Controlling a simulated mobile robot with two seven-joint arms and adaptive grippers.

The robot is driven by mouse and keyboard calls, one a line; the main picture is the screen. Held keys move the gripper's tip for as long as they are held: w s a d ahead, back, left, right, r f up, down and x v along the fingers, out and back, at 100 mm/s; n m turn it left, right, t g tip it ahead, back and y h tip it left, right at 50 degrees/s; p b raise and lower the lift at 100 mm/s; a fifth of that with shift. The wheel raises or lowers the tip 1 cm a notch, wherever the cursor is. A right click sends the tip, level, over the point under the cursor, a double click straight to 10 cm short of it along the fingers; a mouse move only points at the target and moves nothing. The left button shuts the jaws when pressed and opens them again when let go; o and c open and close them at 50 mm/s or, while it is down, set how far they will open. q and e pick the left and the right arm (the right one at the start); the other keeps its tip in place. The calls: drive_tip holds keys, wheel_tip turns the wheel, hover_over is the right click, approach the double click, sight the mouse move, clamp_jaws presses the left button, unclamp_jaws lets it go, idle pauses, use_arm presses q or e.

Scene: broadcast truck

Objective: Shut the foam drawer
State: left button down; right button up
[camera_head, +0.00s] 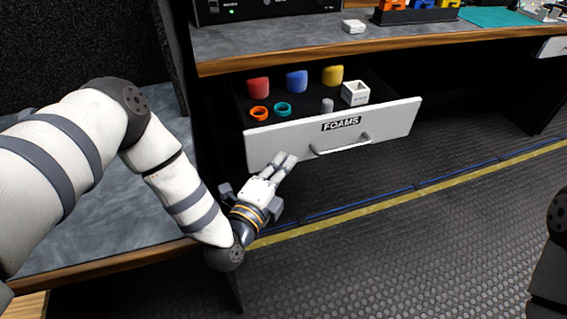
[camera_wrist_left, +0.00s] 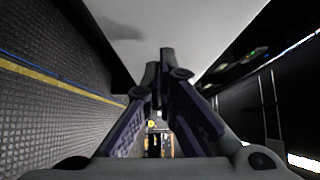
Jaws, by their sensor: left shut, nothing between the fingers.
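The foam drawer (camera_head: 384,129) stands open under the desk, with a white front, a "FOAMS" label and a bar handle (camera_head: 342,147). Red (camera_head: 258,87), blue (camera_head: 297,80) and yellow (camera_head: 333,75) foam pieces, an orange ring (camera_head: 260,113), a teal ring (camera_head: 283,109), a small grey piece and a white box (camera_head: 355,93) lie inside. My left gripper (camera_head: 287,162) is shut and empty, at the lower left of the drawer front, left of the handle. The left wrist view shows its fingers (camera_wrist_left: 165,62) close to the white front; contact is unclear. My right gripper is not in view.
The wooden-edged desk top (camera_head: 420,47) runs above the drawer, with a black device, a small white block (camera_head: 354,26) and coloured items on it. A grey side counter (camera_head: 110,220) lies under my left arm. The ribbed floor before the drawer is clear.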

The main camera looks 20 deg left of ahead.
sight(259, 90)
use_arm(q)
drive_tip(key=shift+w+a, duration=0.1)
drive_tip(key=shift+w, duration=0.05)
